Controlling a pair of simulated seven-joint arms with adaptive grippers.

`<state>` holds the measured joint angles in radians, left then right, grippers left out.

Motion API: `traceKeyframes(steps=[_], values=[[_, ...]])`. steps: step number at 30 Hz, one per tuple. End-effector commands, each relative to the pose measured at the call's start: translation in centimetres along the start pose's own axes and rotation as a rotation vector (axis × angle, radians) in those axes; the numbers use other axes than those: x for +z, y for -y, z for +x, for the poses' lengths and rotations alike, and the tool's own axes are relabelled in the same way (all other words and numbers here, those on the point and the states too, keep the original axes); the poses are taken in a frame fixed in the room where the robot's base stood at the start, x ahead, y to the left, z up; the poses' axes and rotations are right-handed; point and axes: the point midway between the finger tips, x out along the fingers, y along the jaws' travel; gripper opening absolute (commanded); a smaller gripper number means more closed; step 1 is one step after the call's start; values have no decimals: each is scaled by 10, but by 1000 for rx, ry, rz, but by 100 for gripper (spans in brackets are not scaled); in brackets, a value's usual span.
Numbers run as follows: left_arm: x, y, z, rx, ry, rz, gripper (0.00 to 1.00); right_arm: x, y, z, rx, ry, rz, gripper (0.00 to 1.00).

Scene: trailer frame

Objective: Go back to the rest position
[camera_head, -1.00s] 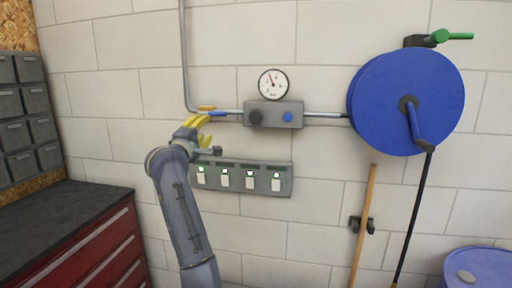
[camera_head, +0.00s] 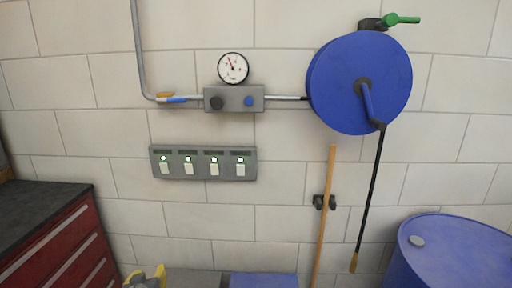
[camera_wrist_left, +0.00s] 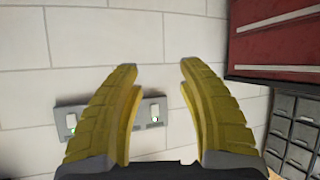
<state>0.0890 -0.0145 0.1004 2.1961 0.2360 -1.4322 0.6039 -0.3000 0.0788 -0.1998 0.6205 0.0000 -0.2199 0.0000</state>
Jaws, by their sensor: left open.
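My left gripper (camera_head: 147,278) shows only in part at the bottom edge of the head view, low in front of the wall and right of the red cabinet. In the left wrist view its two yellow fingers (camera_wrist_left: 156,70) are spread apart with nothing between them, so it is open and empty. Behind the fingers is the white block wall, with part of the switch panel (camera_wrist_left: 150,112) showing. My right gripper is not in view.
The wall holds a grey switch panel (camera_head: 204,178), a gauge (camera_head: 233,68), a regulator box (camera_head: 234,99) and a blue hose reel (camera_head: 345,85). A wooden pole (camera_head: 325,215) and a blue barrel (camera_head: 450,255) stand right. A red cabinet (camera_head: 62,245) is left.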

Motion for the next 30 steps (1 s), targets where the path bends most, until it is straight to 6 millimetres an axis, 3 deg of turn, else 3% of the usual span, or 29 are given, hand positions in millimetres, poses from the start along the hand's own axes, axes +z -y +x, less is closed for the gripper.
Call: traceKeyframes(steps=[1,3,12,18,30], values=[[26,8,-10,-19,33,75,39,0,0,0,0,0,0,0],[56,17,-24,-38,73,186,39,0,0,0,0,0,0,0],[166,55,-99,-74,250,637,39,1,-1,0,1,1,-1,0],[203,70,-138,-65,326,825,39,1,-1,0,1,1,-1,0],[244,89,-191,-34,423,1054,39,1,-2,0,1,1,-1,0]])
